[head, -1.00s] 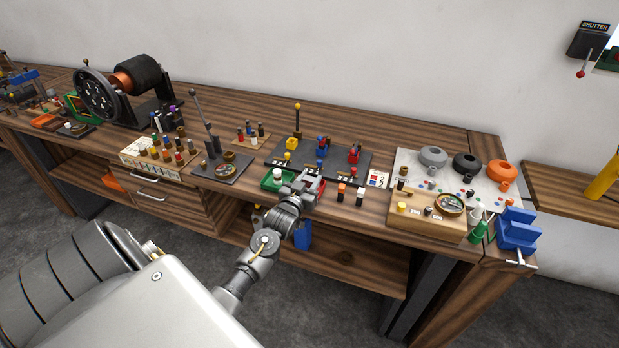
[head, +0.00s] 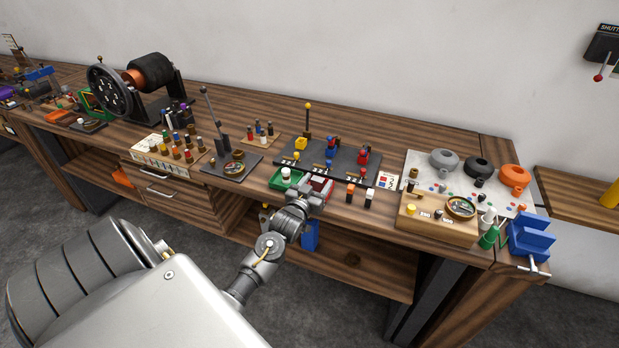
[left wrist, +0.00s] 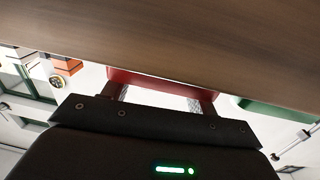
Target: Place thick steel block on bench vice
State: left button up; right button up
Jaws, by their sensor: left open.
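The bench vice (head: 528,236) is blue and sits at the right front corner of the workbench; nothing shows in its jaws that I can make out. I cannot pick out the thick steel block for sure in either view. My left gripper (head: 312,194) is at the front edge of the bench, beside a red piece (head: 322,187) and right of a green tray (head: 284,180). In the left wrist view my left gripper (left wrist: 160,95) is open, with its two fingers apart at the red piece (left wrist: 160,84). Whether they touch it I cannot tell. My right gripper is out of view.
Right of my left gripper stand small orange and black posts (head: 360,194). A black lever panel (head: 330,160) lies behind. The floor in front is clear.

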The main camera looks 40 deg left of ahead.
pick_arm(q)
jog(key=b+v, duration=0.2)
jog(key=v, duration=0.7)
jog(key=shift+s+d, duration=0.2)
jog(key=shift+s, duration=0.2)
jog(key=s+d+f+m+g+h, duration=0.1)
jog(key=d+f+m+g+h, duration=0.25)
jog(key=d+f, duration=1)
jog(key=s+f+g+h, duration=0.15)
jog(key=s+f, duration=0.25)
jog(key=f, duration=0.5)
jog(key=s+f+g, duration=0.2)
jog(key=s+f, duration=0.2)
jog(key=f, duration=0.5)
jog(key=s+d+f+m+g, duration=0.15)
jog(key=s+f+g, duration=0.25)
jog(key=s+f, duration=0.85)
jog(key=s+f+g, duration=0.2)
jog(key=s+f, duration=0.2)
jog(key=s, duration=0.6)
jog(key=s+f+g, duration=0.3)
jog(key=s+f, duration=0.2)
jog(key=s, duration=0.6)
jog(key=shift+s+d+f+m, duration=0.25)
jog(key=shift+f+m, duration=0.05)
jog(key=shift+o, duration=0.4)
jog(key=shift+s, duration=0.35)
